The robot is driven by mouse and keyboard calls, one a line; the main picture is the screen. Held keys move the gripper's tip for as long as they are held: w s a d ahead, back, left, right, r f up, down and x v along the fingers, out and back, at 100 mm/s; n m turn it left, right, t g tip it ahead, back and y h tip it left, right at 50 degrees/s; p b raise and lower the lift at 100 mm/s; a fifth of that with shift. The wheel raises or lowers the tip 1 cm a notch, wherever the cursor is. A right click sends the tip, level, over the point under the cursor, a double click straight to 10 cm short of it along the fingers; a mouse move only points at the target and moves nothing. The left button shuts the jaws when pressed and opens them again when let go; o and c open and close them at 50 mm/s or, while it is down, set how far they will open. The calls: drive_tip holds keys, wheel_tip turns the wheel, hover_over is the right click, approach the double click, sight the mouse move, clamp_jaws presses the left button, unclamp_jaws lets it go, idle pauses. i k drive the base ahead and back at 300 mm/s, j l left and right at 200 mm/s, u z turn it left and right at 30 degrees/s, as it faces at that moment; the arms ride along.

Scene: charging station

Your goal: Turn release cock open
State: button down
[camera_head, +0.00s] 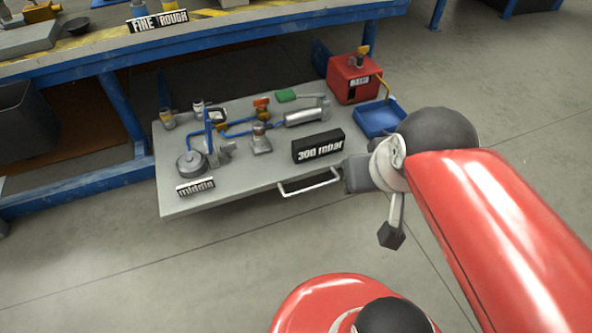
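A light grey bench plate (240,189) carries a pipe assembly with several small valves and fittings. A valve with an orange-red top (261,103) stands near the middle, and a green handle (286,96) lies just right of it. A metal fitting (261,139) stands in front. I cannot tell which of these is the release cock, or its position. My gripper (357,174) is at the end of my red arm, by the plate's front right corner and apart from the valves. Its fingers are too small and turned away to read.
A black "300 robar" block (318,146) sits at the plate's front right, above a white bar handle (309,183). A red box (353,80) and blue tray (379,118) are at the right. A blue-framed table (105,70) stands behind. The floor in front is clear.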

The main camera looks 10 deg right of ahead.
sight(261, 102)
drive_tip(key=i+j+u, duration=0.45)
drive_tip(key=i+j, duration=0.3)
drive_tip(key=j, duration=0.15)
